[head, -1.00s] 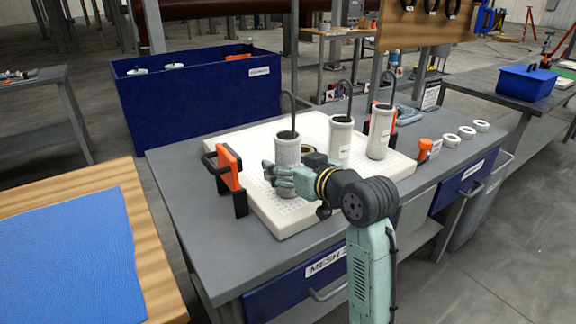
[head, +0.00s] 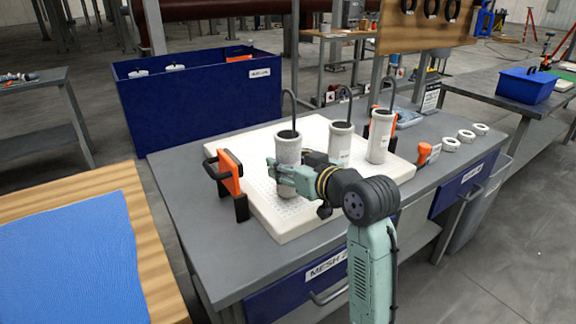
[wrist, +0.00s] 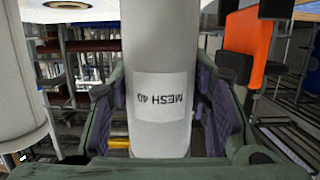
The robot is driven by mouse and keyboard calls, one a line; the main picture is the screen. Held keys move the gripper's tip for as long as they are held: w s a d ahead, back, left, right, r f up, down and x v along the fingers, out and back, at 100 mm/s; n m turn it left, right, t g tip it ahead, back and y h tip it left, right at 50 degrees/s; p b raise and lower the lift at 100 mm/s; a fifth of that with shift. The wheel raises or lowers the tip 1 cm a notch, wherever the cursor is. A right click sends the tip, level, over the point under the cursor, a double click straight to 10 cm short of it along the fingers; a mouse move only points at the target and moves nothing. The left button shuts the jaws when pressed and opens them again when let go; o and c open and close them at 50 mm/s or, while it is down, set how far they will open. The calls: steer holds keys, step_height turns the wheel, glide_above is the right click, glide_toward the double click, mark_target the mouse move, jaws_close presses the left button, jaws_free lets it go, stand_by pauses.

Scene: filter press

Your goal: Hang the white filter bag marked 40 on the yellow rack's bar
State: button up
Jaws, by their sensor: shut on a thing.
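The white filter bag (head: 288,150) is a tall white cylinder with a dark hooked handle on top. It stands upright at the left of the white perforated tray (head: 262,215) on the grey bench. Its label reads MESH 40, upside down in the wrist view (wrist: 160,97). My gripper (head: 283,178) is shut on this bag, with one finger on each side of its body in the wrist view. In the head view the fingers hide part of its lower half. I cannot make out the yellow rack or its bar in either view.
Two similar white bags, a middle one (head: 340,146) and a right one (head: 380,138), stand close by on the tray. An orange-and-black handle (head: 230,172) rises at the tray's left edge. A blue bin (head: 200,105) stands behind the bench; an orange-topped item (head: 423,153) lies right.

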mark_target(295, 154)
steer(key=shift+r+p, duration=1.25)
steer(key=shift+r, duration=0.5)
steer(key=shift+f, duration=0.1)
